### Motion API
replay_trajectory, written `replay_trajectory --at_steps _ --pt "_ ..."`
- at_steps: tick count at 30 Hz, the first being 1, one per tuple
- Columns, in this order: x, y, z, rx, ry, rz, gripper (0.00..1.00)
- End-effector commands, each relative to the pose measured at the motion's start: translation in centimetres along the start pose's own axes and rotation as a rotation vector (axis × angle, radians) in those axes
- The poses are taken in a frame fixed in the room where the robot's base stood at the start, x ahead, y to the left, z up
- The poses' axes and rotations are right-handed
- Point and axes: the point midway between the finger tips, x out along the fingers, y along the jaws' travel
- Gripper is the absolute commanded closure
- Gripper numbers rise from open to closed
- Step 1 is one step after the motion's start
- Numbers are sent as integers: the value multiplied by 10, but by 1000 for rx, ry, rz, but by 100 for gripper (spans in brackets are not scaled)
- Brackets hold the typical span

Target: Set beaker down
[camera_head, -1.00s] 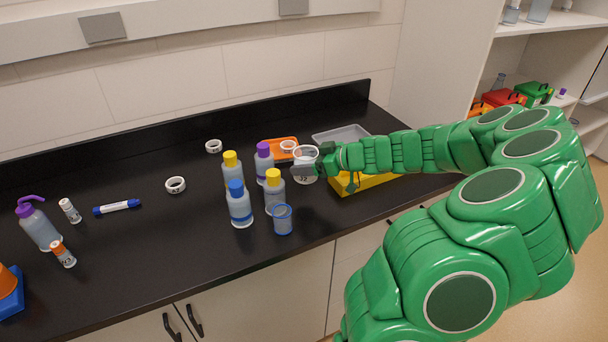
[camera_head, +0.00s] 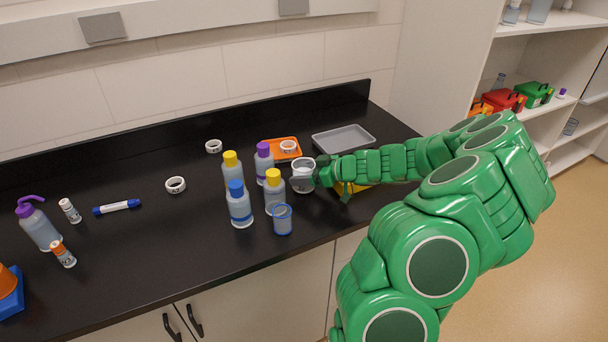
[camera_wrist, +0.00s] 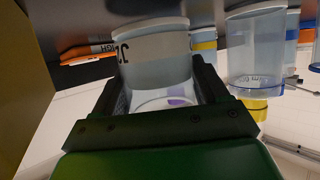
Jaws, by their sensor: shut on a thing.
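The clear beaker (camera_head: 302,183) with dark markings is between the fingers of my gripper (camera_head: 312,174), near the front right of the black counter. It looks upright, low at the counter surface; I cannot tell whether its base touches. In the wrist view the beaker (camera_wrist: 155,62) sits between both dark fingers (camera_wrist: 155,92), which are shut on its sides. My gripper hides part of its right side in the head view.
A blue-rimmed beaker (camera_head: 282,220) and bottles with yellow (camera_head: 274,190), blue (camera_head: 239,205) and purple (camera_head: 264,163) caps stand close to the left. An orange tray (camera_head: 276,156) and grey tray (camera_head: 343,140) lie behind. A yellow object (camera_head: 352,187) is partly under my arm.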

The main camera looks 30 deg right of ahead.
Motion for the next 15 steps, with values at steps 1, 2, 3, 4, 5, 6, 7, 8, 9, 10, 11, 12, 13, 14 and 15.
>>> replay_trajectory --at_steps 1,2,3,4,5,6,7,8,9,10,11,12,13,14,15 --pt "1 0 3 2 0 0 63" --pt "2 0 4 1 0 0 63" --pt "2 0 4 1 1 0 63" --pt "2 0 5 0 1 0 63" --pt "2 0 4 0 1 0 63" --pt "2 0 4 0 1 0 63" --pt "2 0 4 0 1 0 63" --pt "2 0 4 0 1 0 63" --pt "2 0 4 0 0 0 63" --pt "2 0 4 0 1 0 63" --pt "2 0 5 0 0 0 63" --pt "2 0 6 0 0 0 63" --pt "3 0 6 0 0 0 63" --pt "3 0 7 0 0 0 63" --pt "3 0 8 1 0 0 63"
